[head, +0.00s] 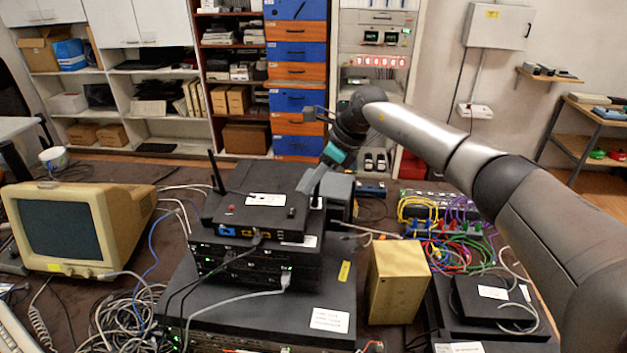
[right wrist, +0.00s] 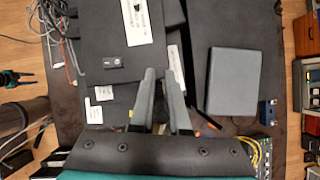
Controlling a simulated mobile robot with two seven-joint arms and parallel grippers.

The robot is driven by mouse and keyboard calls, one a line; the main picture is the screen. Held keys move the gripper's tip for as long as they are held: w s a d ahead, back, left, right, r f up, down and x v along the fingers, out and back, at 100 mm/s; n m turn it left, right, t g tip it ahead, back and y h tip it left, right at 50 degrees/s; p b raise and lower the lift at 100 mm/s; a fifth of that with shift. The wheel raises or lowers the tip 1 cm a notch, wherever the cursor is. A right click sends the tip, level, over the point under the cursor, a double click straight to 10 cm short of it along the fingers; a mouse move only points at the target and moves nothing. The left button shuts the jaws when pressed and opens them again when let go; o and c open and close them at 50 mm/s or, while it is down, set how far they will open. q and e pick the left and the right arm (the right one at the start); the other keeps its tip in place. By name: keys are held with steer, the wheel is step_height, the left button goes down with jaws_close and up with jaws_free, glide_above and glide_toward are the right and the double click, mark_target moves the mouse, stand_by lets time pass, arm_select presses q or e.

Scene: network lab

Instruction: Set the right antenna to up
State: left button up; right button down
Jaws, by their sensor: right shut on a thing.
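The black router (head: 255,205) lies flat on top of a stack of black network boxes, and its back edge carries the antennas. The left antenna (head: 216,172) stands up, leaning slightly left. My right gripper (head: 309,185) is at the router's right back corner, reaching in from the right. It is shut on the right antenna, which its fingers mostly hide; I cannot tell the antenna's exact angle. In the right wrist view, the two grey fingers (right wrist: 162,80) are beside the dark router edge (right wrist: 160,18).
A grey box (head: 340,190) stands close behind the gripper. A beige box (head: 397,280) stands right of the stack, near bundled coloured cables (head: 460,240). An old beige monitor (head: 80,225) and loose cables fill the left.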

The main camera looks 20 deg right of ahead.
steer(key=c, duration=0.9)
jaws_free()
steer(key=b+v, duration=0.1)
steer(key=v, duration=1.4)
